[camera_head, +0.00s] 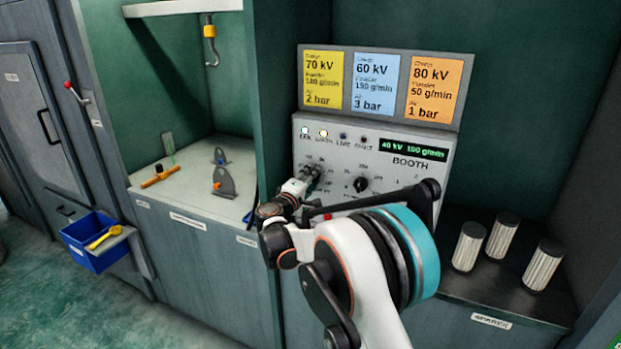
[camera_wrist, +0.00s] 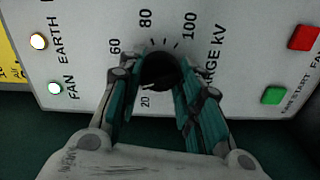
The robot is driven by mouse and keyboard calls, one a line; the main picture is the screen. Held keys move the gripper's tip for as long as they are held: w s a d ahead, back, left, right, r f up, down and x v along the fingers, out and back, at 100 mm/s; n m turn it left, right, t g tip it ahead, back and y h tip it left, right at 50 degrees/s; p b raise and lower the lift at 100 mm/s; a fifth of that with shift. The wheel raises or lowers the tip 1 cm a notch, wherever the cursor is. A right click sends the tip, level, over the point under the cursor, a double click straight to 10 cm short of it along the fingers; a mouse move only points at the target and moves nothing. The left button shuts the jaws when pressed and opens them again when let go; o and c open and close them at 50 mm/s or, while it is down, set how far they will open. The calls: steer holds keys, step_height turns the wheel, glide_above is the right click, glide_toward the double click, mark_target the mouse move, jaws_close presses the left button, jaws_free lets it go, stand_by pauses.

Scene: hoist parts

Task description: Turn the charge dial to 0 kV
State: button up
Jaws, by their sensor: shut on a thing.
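The charge dial (camera_wrist: 160,70) is a dark round knob on the pale booth panel (camera_head: 432,170). Printed marks 20, 60, 80 and 100 and part of the label "CHARGE KV" show around it in the wrist view. My gripper (camera_wrist: 157,84) is shut on the dial, with one finger on each side. In the head view my gripper (camera_head: 309,178) is at the panel's left dial and covers much of it. The green display (camera_head: 413,148) reads 40 kV and 100 g/min. The dial's pointer is too dark to make out.
Another black knob (camera_head: 361,184) sits right of my gripper. A green start button (camera_wrist: 274,95) and a red button (camera_wrist: 303,38) are on the panel. Three coloured cards stand above it. White ribbed cylinders (camera_head: 501,236) stand on the right shelf.

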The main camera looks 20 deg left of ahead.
steer(key=n+p, duration=0.1)
steer(key=n, duration=1.8)
steer(key=shift+n, duration=0.4)
steer(key=o, duration=1.1)
steer(key=s+a, duration=0.1)
steer(key=s, duration=1.1)
